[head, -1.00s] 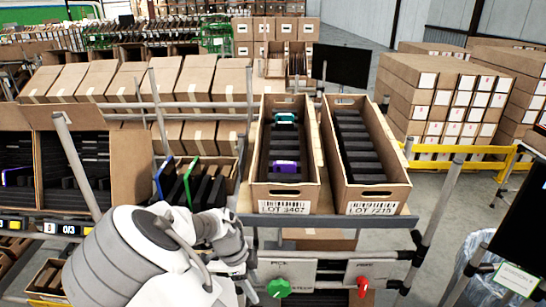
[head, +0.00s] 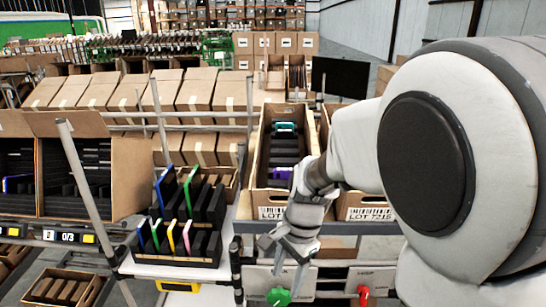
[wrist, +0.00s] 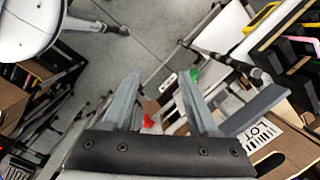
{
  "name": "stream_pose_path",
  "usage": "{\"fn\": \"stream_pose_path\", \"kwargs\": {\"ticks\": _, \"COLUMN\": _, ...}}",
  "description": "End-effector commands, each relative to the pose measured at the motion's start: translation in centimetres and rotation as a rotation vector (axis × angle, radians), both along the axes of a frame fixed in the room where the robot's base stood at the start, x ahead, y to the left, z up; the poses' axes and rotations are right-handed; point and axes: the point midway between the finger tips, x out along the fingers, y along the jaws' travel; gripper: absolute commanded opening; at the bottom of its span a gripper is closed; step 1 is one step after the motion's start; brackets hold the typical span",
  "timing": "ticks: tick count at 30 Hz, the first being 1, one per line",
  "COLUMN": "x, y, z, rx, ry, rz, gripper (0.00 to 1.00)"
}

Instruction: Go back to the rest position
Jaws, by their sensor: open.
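My gripper (head: 290,253) is open and empty in the head view. It hangs in front of the two tilted cartons, above the green knob (head: 279,297). In the wrist view my gripper's two fingers (wrist: 160,105) are spread apart with nothing between them. My arm comes in from the right in the head view and hides most of the right carton (head: 366,207). The left carton (head: 271,212), labelled LOT, holds black slotted dividers, a teal item (head: 285,127) and a purple item (head: 283,173).
A rack of black holders (head: 190,258) with coloured items stands left of my gripper on a white shelf. A slanted grey post (head: 85,175) and a red knob (head: 363,292) are nearby. A dark monitor (head: 340,77) stands behind the cartons.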

Motion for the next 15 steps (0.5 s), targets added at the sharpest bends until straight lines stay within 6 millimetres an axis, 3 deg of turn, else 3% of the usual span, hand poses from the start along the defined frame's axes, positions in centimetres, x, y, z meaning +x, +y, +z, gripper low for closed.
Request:
{"fn": "stream_pose_path", "kwargs": {"ticks": 6, "x": -2.8, "y": -3.0, "z": 4.5, "rx": 0.05, "ry": -0.15, "rz": 0.225, "gripper": 0.6}}
{"fn": "stream_pose_path", "kwargs": {"ticks": 15, "x": -7.6, "y": -7.1, "z": 8.8, "rx": -0.043, "ry": -0.378, "rz": 0.546, "gripper": 0.6}}
